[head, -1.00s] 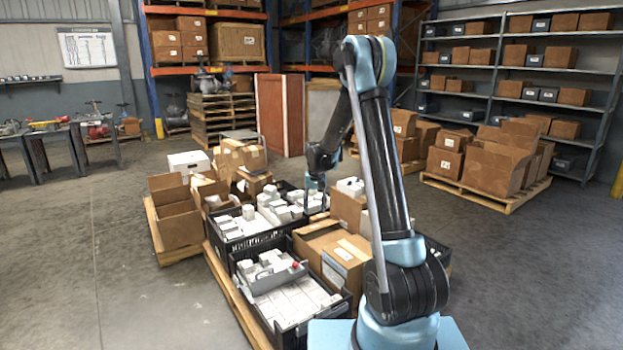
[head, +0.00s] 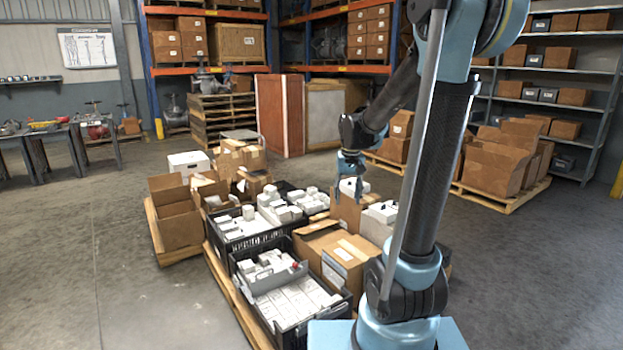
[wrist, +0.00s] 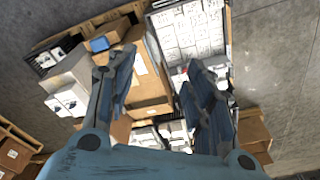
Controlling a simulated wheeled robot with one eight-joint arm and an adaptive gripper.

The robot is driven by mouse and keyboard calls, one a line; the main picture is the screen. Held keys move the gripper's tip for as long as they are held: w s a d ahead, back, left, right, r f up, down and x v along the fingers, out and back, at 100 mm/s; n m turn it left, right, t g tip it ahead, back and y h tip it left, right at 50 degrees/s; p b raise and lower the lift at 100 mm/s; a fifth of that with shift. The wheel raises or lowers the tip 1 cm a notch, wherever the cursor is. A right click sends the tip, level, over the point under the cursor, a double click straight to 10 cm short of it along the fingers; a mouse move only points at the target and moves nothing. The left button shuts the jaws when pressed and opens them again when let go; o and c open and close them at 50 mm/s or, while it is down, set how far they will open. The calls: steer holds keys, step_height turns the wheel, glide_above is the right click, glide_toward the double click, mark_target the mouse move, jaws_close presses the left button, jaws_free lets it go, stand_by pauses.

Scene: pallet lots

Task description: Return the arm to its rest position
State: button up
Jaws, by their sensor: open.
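My gripper (head: 351,176) hangs from my raised arm in the head view, above the right back part of the loaded pallet. In the wrist view my gripper (wrist: 157,100) shows its two blue fingers spread apart, with nothing held between them. Below it in that view lie a brown carton (wrist: 147,75) and a crate of white boxes (wrist: 190,30). In the head view the gripper overlaps the open carton with white boxes (head: 344,211); I cannot tell the exact height between them.
A black crate of white boxes (head: 243,281) and a closed carton (head: 338,254) stand on the near pallet (head: 228,290). More cartons on a pallet (head: 497,166) stand at right, before grey shelving (head: 555,67). The floor at left (head: 90,240) is clear.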

steer(key=s+d+f, duration=0.2)
steer(key=s, duration=0.6)
steer(key=s+d+f, duration=0.2)
steer(key=s, duration=0.7)
steer(key=s+d+f, duration=0.2)
steer(key=s, duration=0.6)
steer(key=shift+s+d+f+t, duration=0.2)
steer(key=shift+s+d+t, duration=0.15)
steer(key=shift+s+t, duration=0.05)
steer(key=shift+w+f, duration=0.2)
steer(key=shift+w, duration=0.25)
